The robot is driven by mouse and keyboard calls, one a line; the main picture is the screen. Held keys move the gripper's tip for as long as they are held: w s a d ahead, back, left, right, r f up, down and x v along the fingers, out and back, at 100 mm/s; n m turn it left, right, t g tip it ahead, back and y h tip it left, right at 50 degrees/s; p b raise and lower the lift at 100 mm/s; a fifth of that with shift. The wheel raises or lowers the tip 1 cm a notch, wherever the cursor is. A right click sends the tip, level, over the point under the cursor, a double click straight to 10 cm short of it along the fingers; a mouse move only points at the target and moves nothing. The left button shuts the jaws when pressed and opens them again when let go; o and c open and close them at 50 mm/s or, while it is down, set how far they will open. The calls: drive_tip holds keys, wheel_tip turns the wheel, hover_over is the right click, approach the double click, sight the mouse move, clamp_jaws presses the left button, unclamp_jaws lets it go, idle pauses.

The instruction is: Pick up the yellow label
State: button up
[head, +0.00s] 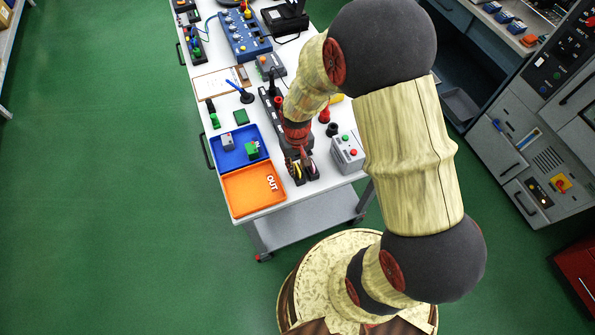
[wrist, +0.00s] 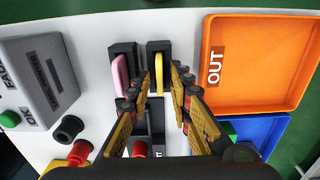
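The yellow label (wrist: 159,74) stands upright in a black holder (wrist: 158,46) in the wrist view. A pink label (wrist: 119,76) stands in a similar black holder beside it, to the left. My gripper (wrist: 160,80) is open, with its fingers spread either side of the yellow label and a visible gap between them. I cannot tell whether either fingertip touches the label. In the head view my gripper (head: 299,152) points down just over the holders at the bench's near end, and my arm hides part of the bench there.
An orange OUT tray (head: 248,202) and a blue tray (head: 228,160) with small blocks lie left of the holders. A grey box with buttons (head: 348,154) stands to the right. Red (head: 324,116) and black (head: 332,130) connectors stand close by. Green floor left of the bench is clear.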

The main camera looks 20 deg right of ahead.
clamp_jaws()
drive_tip(key=shift+r, duration=0.1)
